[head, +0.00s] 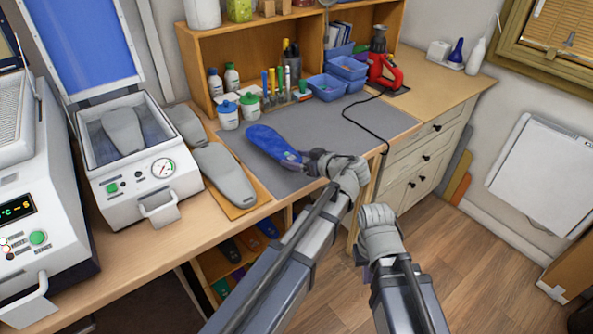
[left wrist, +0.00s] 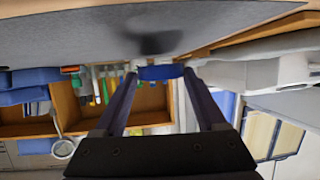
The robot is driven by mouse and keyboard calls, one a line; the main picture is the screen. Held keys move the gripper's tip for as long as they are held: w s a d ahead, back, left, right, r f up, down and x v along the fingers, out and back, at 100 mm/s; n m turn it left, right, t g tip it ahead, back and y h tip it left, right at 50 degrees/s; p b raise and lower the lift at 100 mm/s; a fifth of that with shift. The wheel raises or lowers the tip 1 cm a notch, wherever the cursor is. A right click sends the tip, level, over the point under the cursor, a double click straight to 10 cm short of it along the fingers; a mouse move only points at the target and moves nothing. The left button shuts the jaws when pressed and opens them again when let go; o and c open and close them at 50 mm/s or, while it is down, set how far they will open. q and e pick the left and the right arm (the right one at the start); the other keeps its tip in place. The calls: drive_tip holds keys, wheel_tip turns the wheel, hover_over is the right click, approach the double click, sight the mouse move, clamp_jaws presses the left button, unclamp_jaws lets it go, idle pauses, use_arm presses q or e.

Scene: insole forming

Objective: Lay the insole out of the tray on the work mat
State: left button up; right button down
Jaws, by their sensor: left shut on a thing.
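A blue insole (head: 265,141) is held over the grey work mat (head: 345,128) on the bench. My left gripper (head: 313,162) is shut on its near right end. In the left wrist view the insole's edge (left wrist: 160,72) shows as a narrow blue strip between the fingertips. A dark shadow falls on the mat in that view, so the insole seems a little above it. My right gripper (head: 364,268) hangs low in front of the bench, away from the insole; its fingers are mostly hidden. I cannot identify the tray for certain.
Grey foot forms (head: 222,172) lie on a board left of the mat, beside a white press (head: 140,165). White jars (head: 229,115), pens and blue bins (head: 326,87) line the mat's back edge. A red tool (head: 382,72) trails a black cable across the mat's right side.

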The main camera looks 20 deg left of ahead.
sight(297, 173)
use_arm(q)
drive_tip(key=shift+f+b, duration=1.35)
drive_tip(key=shift+f, duration=0.3)
drive_tip(key=shift+f, duration=0.2)
drive_tip(key=o, duration=1.3)
drive_tip(key=shift+r, duration=0.1)
drive_tip(key=shift+c, duration=0.2)
